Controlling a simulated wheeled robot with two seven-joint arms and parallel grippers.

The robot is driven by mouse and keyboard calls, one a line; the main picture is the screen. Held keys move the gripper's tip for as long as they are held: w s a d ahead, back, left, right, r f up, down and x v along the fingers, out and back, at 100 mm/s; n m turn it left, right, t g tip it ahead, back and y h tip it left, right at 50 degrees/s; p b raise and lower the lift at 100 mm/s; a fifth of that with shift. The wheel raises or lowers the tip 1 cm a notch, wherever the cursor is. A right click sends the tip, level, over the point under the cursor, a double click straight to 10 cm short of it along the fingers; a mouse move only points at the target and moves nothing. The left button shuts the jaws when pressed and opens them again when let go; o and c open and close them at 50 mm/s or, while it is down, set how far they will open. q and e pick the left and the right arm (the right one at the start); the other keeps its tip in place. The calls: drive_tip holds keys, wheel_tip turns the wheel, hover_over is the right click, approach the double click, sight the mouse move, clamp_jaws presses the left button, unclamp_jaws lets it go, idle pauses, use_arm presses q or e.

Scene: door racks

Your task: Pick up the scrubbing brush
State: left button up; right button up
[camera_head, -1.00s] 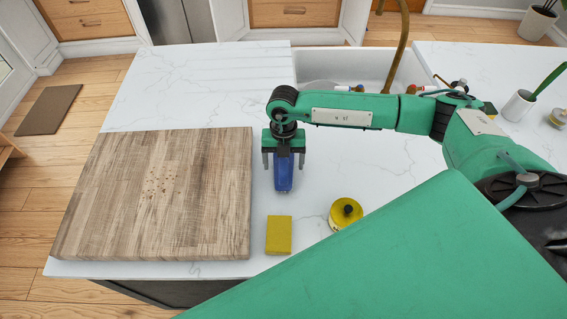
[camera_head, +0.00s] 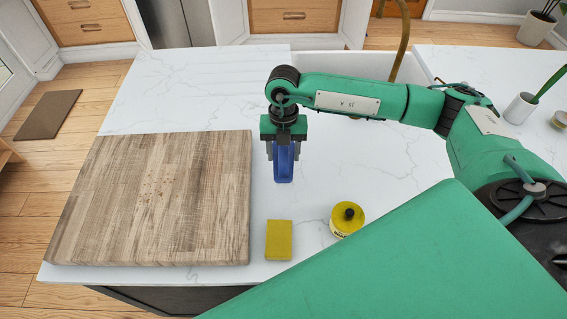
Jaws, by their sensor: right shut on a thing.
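The scrubbing brush appears to be the blue object (camera_head: 284,166) between the fingers of my right gripper (camera_head: 284,152). The gripper points down and is shut on it, just right of the cutting board's right edge. Its upper part is hidden by the gripper; the blue lower end shows. I cannot tell whether it touches the counter. My left gripper is not in view.
A wooden cutting board (camera_head: 200,215) with brown crumbs covers the counter's left part. A yellow sponge (camera_head: 279,240) and a round yellow-topped container (camera_head: 347,217) lie in front of the gripper. A sink with a brass faucet (camera_head: 402,40) is behind my arm.

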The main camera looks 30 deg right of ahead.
wheel_tip(320, 180, up, 13)
drive_tip(key=b, duration=0.3)
drive_tip(key=shift+f, duration=0.1)
drive_tip(key=shift+r, duration=0.75)
drive_tip(key=shift+o, duration=1.4)
drive_tip(key=shift+c, duration=0.7)
